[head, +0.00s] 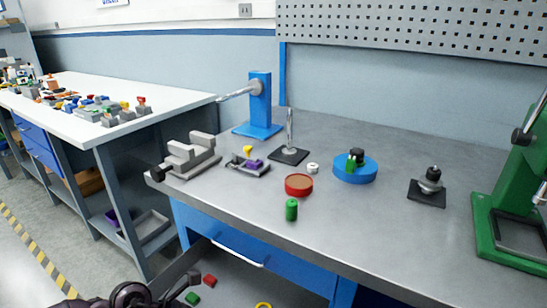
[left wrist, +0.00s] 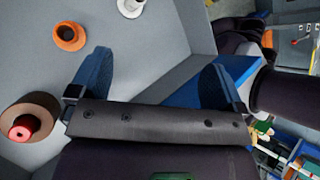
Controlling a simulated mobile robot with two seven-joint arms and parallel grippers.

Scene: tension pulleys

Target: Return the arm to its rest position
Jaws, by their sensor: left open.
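My left gripper (left wrist: 152,68) shows in the left wrist view with its two blue-grey fingers spread wide and nothing between them. It is over the front edge of a grey workbench (left wrist: 155,40), with a blue surface below. In the head view, only dark parts of my arm show at the bottom left, below the bench, and the fingers cannot be made out. The grey workbench (head: 240,205) holds a blue stand (head: 260,105), a rod on a dark base (head: 289,154), a red round dish (head: 299,185), a green cylinder (head: 291,209) and a blue disc (head: 355,170). My right gripper is not in view.
A grey vise (head: 190,155) stands at the bench's left corner, and a green press (head: 515,200) at the right. A bench with several small parts (head: 95,105) is at the left. Below the front edge is an open drawer (head: 230,260) holding coloured pieces.

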